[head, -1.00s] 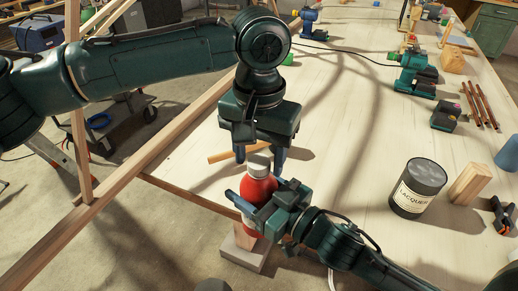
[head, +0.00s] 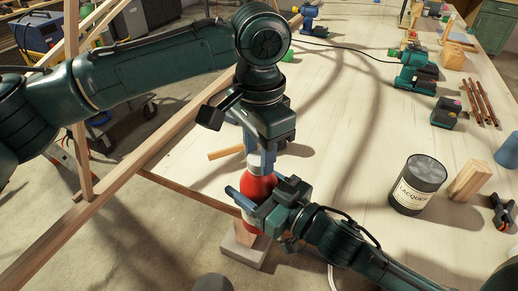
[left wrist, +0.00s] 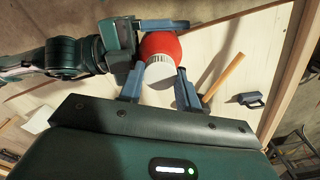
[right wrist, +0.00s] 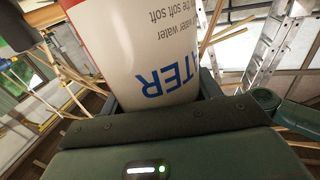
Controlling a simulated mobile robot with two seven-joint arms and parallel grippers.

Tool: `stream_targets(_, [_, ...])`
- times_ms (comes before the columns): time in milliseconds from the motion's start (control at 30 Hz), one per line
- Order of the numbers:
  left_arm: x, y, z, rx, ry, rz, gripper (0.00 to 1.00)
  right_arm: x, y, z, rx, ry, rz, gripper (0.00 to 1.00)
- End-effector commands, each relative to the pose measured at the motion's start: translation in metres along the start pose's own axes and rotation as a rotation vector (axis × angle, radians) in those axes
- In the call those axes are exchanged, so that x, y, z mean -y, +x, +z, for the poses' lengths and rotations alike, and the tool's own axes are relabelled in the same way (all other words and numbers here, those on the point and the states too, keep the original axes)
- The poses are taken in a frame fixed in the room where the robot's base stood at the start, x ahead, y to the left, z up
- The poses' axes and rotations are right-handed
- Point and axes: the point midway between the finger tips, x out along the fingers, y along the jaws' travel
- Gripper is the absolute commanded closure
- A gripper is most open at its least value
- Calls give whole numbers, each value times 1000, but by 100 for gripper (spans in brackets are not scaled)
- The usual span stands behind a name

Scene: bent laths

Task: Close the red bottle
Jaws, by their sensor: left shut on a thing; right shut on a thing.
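The red bottle (head: 259,187) stands roughly upright at the near edge of the table, with a red upper part and a white labelled lower part. My right gripper (head: 256,198) is shut on its body from the right; the white label with blue letters fills the right wrist view (right wrist: 150,50). The pale grey cap (left wrist: 160,75) sits at the bottle's top. My left gripper (head: 260,158) points down from above and is shut on the cap, its fingers on either side of it (left wrist: 158,92). The fingers partly hide the cap in the head view, and how tight it sits cannot be told.
A wooden block on a pale base (head: 243,250) is below the bottle. A wooden stick (head: 226,153) lies behind it. A lacquer can (head: 418,185) and a wood block (head: 470,182) stand to the right. A long lath (head: 120,205) runs along the left.

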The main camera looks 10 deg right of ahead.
Motion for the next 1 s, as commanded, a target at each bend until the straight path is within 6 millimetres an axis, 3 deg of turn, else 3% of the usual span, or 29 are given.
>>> stream_targets(200, [0,1,0,1,485,1,93,0,0,-1,-2,0,0,100])
stream_targets(333, [0,0,0,1,711,0,93,0,0,-1,-2,0,0,100])
stream_targets(500, [0,0,0,2,722,-1,93,0,0,-1,-2,0,0,100])
stream_targets(533, [0,0,0,2,721,-2,64,0,0,-1,-2,0,0,100])
stream_targets(800, [0,0,0,1,720,-2,42,0,0,-1,-2,0,0,100])
stream_targets(1000, [0,0,0,1,719,-2,41,0,0,-1,-2,0,0,100])
